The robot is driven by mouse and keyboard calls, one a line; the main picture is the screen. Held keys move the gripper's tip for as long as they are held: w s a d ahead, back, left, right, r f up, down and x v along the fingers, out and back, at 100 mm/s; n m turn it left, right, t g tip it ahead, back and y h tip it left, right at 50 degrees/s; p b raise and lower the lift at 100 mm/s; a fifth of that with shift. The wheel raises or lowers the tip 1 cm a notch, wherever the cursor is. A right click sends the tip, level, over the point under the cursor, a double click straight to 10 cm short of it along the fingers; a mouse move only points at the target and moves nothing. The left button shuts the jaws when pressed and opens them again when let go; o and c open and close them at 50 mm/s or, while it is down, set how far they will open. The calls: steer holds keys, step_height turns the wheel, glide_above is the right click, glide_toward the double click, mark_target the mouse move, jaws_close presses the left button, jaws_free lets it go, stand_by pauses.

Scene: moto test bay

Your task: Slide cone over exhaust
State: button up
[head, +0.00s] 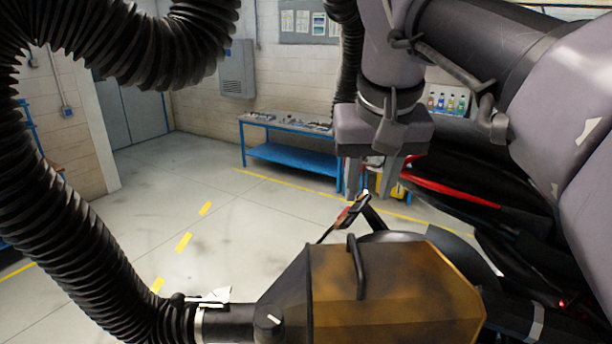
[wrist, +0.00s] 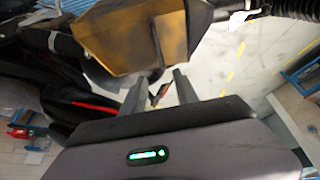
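The cone (head: 395,285) is a worn yellow-brown hood with a black handle (head: 356,265) on its top, at the lower middle of the head view. Its narrow dark end joins a black ribbed hose (head: 85,255). The cone also shows at the top of the wrist view (wrist: 120,40). My gripper (head: 372,192) is open and empty, above and beyond the cone and apart from the handle; its two fingers also show in the wrist view (wrist: 158,80). A dark motorcycle with a red stripe (head: 450,190) stands at the right, partly hidden by my arm. I cannot make out the exhaust.
The hose loops up the left side and across the top left of the head view. A blue workbench (head: 290,155) with small items stands by the back wall. The floor (head: 150,200) between, with yellow markings, is clear. Coloured bottles (head: 447,102) stand behind my arm.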

steer(key=b, duration=0.2)
glide_toward(357, 253)
steer(key=b+x, duration=0.1)
steer(key=x, duration=0.6)
steer(key=shift+f, duration=0.3)
steer(key=shift+w+f, duration=0.25)
steer(key=shift+w, duration=0.05)
steer(key=shift+s, duration=0.15)
jaws_close()
steer(key=shift+r, duration=0.1)
